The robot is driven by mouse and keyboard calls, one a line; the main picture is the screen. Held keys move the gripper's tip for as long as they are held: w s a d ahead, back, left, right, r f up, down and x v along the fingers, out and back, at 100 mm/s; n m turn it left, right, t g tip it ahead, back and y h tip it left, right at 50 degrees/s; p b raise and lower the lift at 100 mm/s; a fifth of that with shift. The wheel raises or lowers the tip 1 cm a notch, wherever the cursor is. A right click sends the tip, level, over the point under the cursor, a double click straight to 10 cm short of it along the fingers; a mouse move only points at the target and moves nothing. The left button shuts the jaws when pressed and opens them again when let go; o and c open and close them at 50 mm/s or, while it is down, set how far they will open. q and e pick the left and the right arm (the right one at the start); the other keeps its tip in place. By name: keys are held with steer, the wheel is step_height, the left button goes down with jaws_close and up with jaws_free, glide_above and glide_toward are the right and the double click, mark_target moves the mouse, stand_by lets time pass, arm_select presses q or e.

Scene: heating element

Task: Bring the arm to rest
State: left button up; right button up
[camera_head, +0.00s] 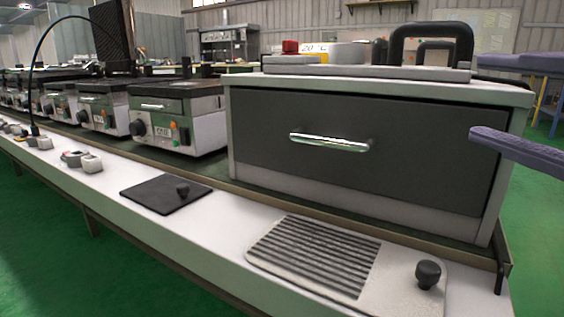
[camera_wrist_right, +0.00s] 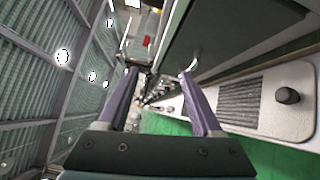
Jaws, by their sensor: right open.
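My right gripper (camera_wrist_right: 160,78) shows in the right wrist view as two purple fingers spread apart, with nothing between them. In the head view one purple finger of it (camera_head: 515,149) comes in from the right edge, in front of the right end of the heating unit (camera_head: 400,155). It looks clear of the drawer handle (camera_head: 329,143); the exact gap cannot be told. The unit's dark front panel is closed. My left gripper is in neither view.
A ribbed plate with a black knob (camera_head: 428,275) and a black plate with a knob (camera_head: 165,194) lie on the white bench ledge (camera_head: 215,226). Several similar units (camera_head: 178,117) line the bench at left. Green floor (camera_head: 540,230) is open at right.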

steer(key=s+d+f+m+g+h, duration=0.3)
steer(key=d+f+m+h, duration=0.15)
steer(key=d+f, duration=0.2)
steer(key=s+d+f+m+g+h, duration=0.3)
steer(key=d+f+m+h, duration=0.15)
steer(key=f+m, duration=0.2)
steer(key=s+d+f+m+g+h, duration=0.1)
steer(key=s+d+f+m+g, duration=0.1)
steer(key=s+d+f+g, duration=0.3)
steer(key=s+f+m+g+h, duration=0.1)
steer(key=s+f+m+g, duration=0.15)
steer(key=s, duration=0.45)
steer(key=s+a+f+m+y, duration=0.2)
steer(key=a+f+m+y, duration=0.15)
steer(key=a, duration=0.55)
steer(key=a+m+y, duration=0.3)
steer(key=a, duration=0.4)
step_height(320, 180, up, 81)
steer(key=p, duration=8.2)
steer(key=shift+r+h, duration=0.2)
steer(key=shift+h, duration=0.15)
steer(key=shift+s+d+g, duration=0.1)
steer(key=shift+g, duration=0.15)
